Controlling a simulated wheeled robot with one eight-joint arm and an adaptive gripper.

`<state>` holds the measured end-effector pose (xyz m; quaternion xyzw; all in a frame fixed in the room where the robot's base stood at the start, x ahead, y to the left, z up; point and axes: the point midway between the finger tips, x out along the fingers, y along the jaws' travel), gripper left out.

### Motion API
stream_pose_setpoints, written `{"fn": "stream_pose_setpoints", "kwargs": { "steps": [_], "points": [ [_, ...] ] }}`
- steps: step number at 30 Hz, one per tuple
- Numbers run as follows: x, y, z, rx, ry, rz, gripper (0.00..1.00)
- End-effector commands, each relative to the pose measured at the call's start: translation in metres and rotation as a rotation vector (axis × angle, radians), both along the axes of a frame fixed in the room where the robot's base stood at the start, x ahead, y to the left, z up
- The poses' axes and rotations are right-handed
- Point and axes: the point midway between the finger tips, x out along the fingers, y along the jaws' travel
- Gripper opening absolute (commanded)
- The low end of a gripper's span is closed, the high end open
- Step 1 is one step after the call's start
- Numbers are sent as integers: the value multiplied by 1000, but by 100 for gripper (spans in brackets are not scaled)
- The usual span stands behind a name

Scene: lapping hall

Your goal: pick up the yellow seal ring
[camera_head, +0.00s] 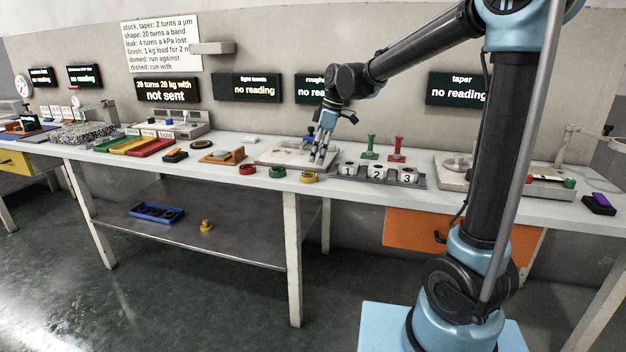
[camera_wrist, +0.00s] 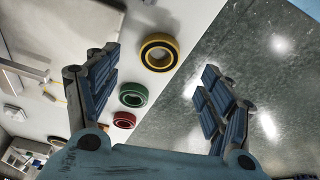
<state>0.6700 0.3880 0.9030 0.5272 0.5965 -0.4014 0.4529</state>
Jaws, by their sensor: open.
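The yellow seal ring (camera_head: 309,176) lies flat on the white bench near its front edge. In the wrist view the yellow seal ring (camera_wrist: 159,52) is a yellow band with a dark inner part and a pale centre. It lies beyond the fingertips, between their lines. My gripper (camera_head: 322,152) is above the bench, close to the ring. In the wrist view my gripper (camera_wrist: 160,80) has its two blue fingers wide apart with nothing between them. A green ring (camera_wrist: 133,95) and a red ring (camera_wrist: 124,120) lie in a row with the yellow one.
A numbered rack (camera_head: 378,174) stands right of the yellow ring. A pale plate (camera_head: 283,158) lies behind it. A lower shelf (camera_head: 180,232) holds a blue tray (camera_head: 157,212) and a small yellow object (camera_head: 206,225).

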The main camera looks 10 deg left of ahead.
Motion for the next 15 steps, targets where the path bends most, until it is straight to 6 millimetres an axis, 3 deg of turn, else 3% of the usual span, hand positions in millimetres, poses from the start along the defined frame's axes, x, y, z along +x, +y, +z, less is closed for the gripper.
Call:
{"fn": "stream_pose_setpoints", "kwargs": {
  "steps": [15],
  "points": [
    [-2,20,-44,0,0,1,74]
  ]
}}
